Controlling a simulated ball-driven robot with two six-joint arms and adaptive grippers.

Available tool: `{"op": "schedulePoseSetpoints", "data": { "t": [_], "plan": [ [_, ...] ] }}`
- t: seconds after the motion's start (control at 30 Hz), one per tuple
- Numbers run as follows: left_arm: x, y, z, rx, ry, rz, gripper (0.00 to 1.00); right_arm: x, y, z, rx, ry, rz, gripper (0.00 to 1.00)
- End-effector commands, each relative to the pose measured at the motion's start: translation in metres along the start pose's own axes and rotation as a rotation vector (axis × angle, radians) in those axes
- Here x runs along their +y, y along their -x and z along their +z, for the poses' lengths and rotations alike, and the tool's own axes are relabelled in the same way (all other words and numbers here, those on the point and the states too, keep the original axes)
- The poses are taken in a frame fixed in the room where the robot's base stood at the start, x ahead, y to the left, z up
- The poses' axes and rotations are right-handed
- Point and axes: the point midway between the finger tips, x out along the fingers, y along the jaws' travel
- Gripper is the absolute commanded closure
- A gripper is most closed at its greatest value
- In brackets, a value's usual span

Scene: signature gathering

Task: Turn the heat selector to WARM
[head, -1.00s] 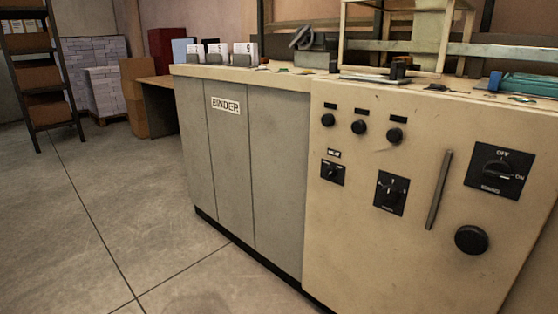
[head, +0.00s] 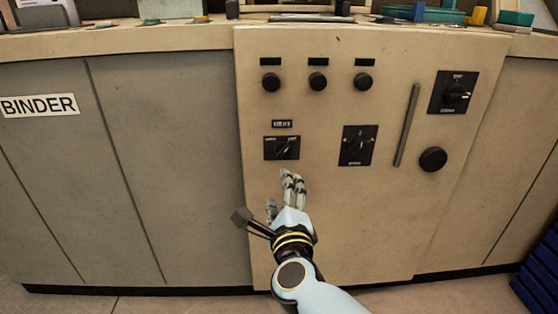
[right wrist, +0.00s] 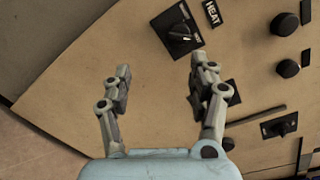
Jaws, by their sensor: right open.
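The heat selector (head: 283,148) is a small black rotary switch on a black plate, below a "HEAT" label (head: 282,124) on the cream panel. Its knob points toward the right side of its plate; the plate lettering is too small to read surely. It also shows in the right wrist view (right wrist: 182,36), beyond the fingertips. My right gripper (head: 287,188) is just below the selector in the head view, apart from it. In the right wrist view the right gripper (right wrist: 160,82) is open, with nothing between its fingers. My left gripper is not in view.
The cream panel (head: 340,220) also carries three round knobs (head: 318,82), a second selector (head: 357,146), a slanted bar handle (head: 407,125), an OFF/ON switch (head: 453,92) and a round black knob (head: 433,159). Grey cabinet doors marked BINDER (head: 38,105) stand left.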

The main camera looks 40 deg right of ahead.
Motion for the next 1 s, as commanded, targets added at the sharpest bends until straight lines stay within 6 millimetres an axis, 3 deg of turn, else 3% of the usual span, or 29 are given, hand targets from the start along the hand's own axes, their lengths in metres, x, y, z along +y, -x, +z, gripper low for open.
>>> {"op": "schedulePoseSetpoints", "data": {
  "t": [0.07,0.17,0.6,0.8,1.0],
  "plan": [
    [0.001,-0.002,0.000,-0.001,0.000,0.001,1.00,-0.018,-0.006,0.004,0.024,-0.115,-0.047,0.40],
    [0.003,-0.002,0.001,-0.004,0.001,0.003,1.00,-0.027,-0.015,0.006,0.033,-0.166,-0.068,0.40],
    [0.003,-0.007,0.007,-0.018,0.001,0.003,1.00,-0.030,-0.096,0.003,0.032,-0.161,-0.065,0.40],
    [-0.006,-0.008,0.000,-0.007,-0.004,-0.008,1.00,-0.031,-0.112,0.002,0.033,-0.160,-0.063,0.40],
    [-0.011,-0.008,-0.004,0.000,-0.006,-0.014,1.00,-0.032,-0.114,0.002,0.033,-0.160,-0.063,0.40]
  ]
}}
